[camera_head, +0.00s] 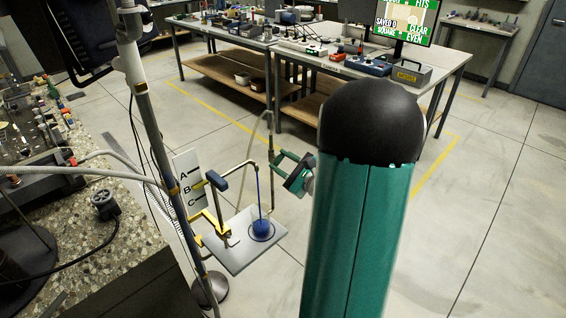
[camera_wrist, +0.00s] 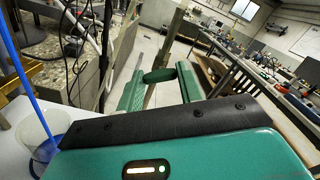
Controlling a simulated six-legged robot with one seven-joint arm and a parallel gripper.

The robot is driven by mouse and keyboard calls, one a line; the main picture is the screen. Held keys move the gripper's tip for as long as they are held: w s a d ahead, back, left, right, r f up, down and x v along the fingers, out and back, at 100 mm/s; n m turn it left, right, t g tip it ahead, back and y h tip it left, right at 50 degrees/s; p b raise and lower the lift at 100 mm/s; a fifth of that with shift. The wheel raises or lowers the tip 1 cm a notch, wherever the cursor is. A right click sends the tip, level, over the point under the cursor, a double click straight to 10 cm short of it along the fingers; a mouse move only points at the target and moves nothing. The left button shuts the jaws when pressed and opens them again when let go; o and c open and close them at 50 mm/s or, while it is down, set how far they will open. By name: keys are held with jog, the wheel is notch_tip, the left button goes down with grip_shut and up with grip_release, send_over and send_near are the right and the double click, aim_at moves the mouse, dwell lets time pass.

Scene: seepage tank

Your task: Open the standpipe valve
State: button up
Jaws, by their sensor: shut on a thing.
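My gripper (camera_head: 281,164) is beside the upright standpipe (camera_head: 270,150), right of the small platform in the head view. In the wrist view, a green oval handle (camera_wrist: 158,75) sits between my two fingers, in front of a brownish upright post (camera_wrist: 176,38). My gripper is shut on this handle, which looks like the valve's. In the head view, my arm hides part of the gripper and the handle is too small to make out. A thin blue stream or rod (camera_head: 259,190) runs down to a blue-filled cup (camera_head: 262,229). The cup (camera_wrist: 40,135) also shows at the wrist view's left.
A grey platform (camera_head: 240,255) carries the cup. A board marked A, B, C (camera_head: 186,180) and a slanting pole (camera_head: 150,120) stand left of it. A stone-topped bench (camera_head: 125,235) is at the left. Workbenches (camera_head: 225,38) stand behind. Floor at the right is clear.

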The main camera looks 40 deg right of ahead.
jog(key=n, duration=1.2)
jog(key=shift+n, duration=0.3)
dwell(1.6)
jog(key=o, duration=1)
jog(key=s, duration=1.4)
jog(key=shift+d, duration=0.15)
